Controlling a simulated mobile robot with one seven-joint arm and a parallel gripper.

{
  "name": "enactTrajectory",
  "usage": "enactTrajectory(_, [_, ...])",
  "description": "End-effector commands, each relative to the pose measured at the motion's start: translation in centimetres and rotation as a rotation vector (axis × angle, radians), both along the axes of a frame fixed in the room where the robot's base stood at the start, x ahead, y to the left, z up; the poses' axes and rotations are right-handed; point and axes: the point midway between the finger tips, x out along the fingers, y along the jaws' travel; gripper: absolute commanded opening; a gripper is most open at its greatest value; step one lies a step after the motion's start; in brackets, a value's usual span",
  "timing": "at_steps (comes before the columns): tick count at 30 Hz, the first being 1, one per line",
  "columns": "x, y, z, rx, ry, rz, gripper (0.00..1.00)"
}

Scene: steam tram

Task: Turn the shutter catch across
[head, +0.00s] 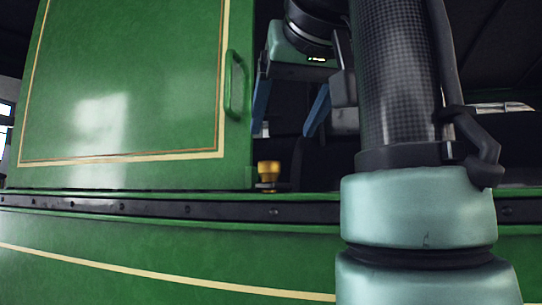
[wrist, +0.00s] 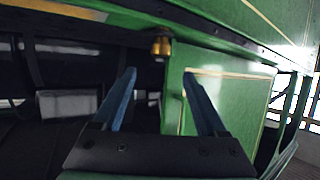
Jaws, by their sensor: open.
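The green shutter (head: 125,85) with cream lining stands at the left in the head view; it also shows in the wrist view (wrist: 232,92). A small brass knob (head: 268,174), apparently the shutter catch, stands on the ledge just right of the shutter's lower right corner. In the wrist view the brass knob (wrist: 162,43) hangs from the top, beyond the fingertips and roughly between them. My gripper (head: 285,128) is open and empty, its blue fingers pointing down above the knob in the head view. In the wrist view the gripper (wrist: 158,76) is apart from the knob.
A green handle (head: 235,85) stands out from the shutter's right edge, close to my gripper. A dark riveted rail (head: 130,207) runs along the green side wall (head: 150,265) below. The opening right of the shutter is dark, and my arm hides part of it.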

Motion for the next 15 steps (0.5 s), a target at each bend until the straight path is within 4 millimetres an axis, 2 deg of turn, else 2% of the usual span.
enactTrajectory(9, [6.0,1.3,-2.2,-0.001,0.005,0.0,0.75])
enactTrajectory(15, [8.9,1.9,-3.4,0.0,0.001,0.0,0.75])
